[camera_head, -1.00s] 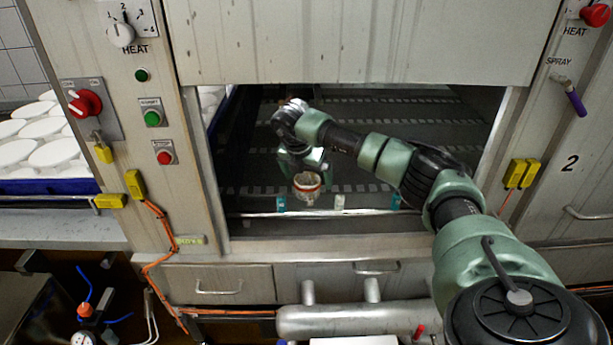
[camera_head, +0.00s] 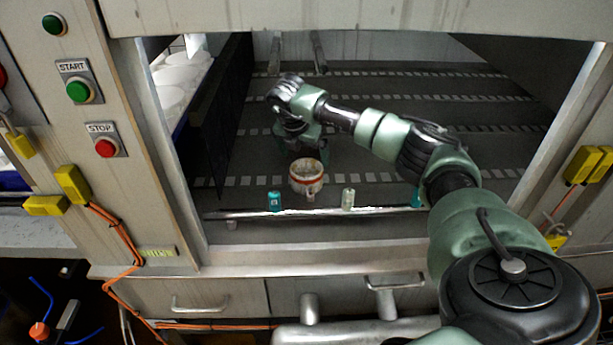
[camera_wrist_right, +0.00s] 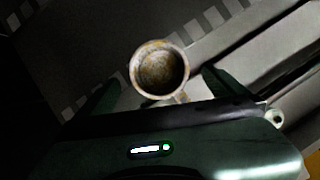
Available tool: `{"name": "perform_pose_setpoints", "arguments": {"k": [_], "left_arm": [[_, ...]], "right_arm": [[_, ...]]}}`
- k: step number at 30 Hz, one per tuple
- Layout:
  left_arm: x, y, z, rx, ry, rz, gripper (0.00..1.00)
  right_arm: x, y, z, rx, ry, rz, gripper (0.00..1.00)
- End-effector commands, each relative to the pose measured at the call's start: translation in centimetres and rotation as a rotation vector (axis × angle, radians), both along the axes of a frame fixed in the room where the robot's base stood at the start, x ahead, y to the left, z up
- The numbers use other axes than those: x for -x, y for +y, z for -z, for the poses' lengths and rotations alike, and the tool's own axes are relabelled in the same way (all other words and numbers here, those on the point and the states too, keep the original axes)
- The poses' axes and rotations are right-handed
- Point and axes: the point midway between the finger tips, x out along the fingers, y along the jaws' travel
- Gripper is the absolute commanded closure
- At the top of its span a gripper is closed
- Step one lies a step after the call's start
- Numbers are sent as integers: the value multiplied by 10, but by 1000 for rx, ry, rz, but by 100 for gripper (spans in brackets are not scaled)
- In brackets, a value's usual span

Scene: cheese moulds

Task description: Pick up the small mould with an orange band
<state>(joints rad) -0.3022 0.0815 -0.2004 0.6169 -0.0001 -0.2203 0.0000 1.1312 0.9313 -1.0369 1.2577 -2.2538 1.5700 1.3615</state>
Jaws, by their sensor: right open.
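My left gripper is not in view.
A metal rail (camera_head: 320,212) runs along the front of the opening. Teal (camera_head: 274,201) and pale (camera_head: 348,198) small pieces stand by it. The dark slatted floor (camera_head: 400,112) behind is clear. A dark side panel (camera_head: 222,110) bounds the left, and the hood (camera_head: 350,18) hangs above.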

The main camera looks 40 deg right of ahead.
Motion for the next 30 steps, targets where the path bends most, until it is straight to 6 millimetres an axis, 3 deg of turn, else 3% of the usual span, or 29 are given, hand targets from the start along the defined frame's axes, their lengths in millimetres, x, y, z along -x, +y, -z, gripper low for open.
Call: {"name": "perform_pose_setpoints", "arguments": {"k": [16,26,30], "left_arm": [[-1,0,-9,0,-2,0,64],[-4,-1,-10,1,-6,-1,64],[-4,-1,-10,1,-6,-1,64]], "right_arm": [[-9,-13,68,0,4,2,0],[-11,-16,76,1,1,-1,0],[-11,-16,76,1,1,-1,36]]}}
